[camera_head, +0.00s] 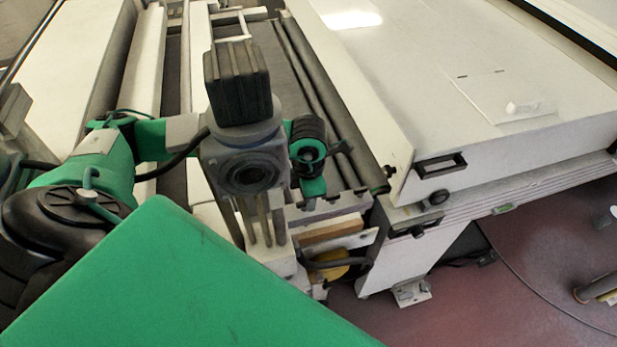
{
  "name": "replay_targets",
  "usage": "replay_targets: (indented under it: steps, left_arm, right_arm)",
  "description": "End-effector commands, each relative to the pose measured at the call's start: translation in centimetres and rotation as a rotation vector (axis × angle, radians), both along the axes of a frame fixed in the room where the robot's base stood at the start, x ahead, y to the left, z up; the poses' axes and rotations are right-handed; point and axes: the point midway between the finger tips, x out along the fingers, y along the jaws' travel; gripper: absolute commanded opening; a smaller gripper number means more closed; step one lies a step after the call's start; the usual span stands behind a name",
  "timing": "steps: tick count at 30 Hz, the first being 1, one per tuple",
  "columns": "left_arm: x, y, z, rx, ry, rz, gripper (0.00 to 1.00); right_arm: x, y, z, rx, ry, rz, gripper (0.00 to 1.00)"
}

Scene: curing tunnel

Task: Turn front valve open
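My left arm comes in from the left, with green links and dark joints. Its wrist, a grey body with a black ribbed block on top, is in the middle of the view. Light and dark finger-like strips of my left gripper (262,222) point down below it, over the front end of the machine. Whether they are apart or closed is unclear, and no held object shows. I cannot clearly pick out the front valve. Small black knobs (437,197) sit on the front of the white cabinet at the right, clear of the gripper. My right gripper is not in view.
The long white cabinet (450,90) with a black handle (441,165) fills the right. A dark conveyor bed (290,85) runs back beside it. A yellow part (330,268) sits low at the machine's front. Reddish floor (470,310) lies open at lower right, crossed by a cable.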

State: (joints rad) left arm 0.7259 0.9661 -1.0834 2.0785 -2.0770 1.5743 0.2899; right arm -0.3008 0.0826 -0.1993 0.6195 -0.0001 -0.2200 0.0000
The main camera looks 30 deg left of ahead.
Motion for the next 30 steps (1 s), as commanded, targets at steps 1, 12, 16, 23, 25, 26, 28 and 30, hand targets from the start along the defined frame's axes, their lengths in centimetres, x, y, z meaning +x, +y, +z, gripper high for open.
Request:
replay_targets:
  steps: [1, 12, 16, 23, 25, 26, 28, 30]
  left_arm:
    - [-0.1, 0.0, -0.2, -0.001, 0.002, -0.001, 0.31]
    - [0.0, 0.0, -0.8, 0.000, 0.000, -0.001, 0.27]
    - [0.0, 0.0, -0.8, 0.000, 0.000, -0.001, 0.01]
    - [0.0, 0.0, -0.8, 0.000, 0.000, 0.002, 0.00]
    - [0.0, 0.0, -0.8, -0.001, -0.001, 0.010, 0.00]
    - [0.0, 0.0, -0.9, -0.001, -0.001, 0.016, 0.00]
    - [0.0, 0.0, -1.0, -0.001, -0.001, 0.034, 0.00]
    - [0.1, 0.1, -1.1, -0.001, -0.002, 0.061, 0.00]
  right_arm:
    - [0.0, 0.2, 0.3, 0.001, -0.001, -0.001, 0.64]
    - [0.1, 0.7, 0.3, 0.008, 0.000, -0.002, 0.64]
    - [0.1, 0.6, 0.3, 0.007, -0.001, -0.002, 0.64]
    - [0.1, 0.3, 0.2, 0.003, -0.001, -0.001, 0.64]
    - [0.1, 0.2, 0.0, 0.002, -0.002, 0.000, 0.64]
    - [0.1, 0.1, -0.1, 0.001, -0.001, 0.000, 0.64]
    - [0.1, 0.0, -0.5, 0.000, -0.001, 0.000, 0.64]
    - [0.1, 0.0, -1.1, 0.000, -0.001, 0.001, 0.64]
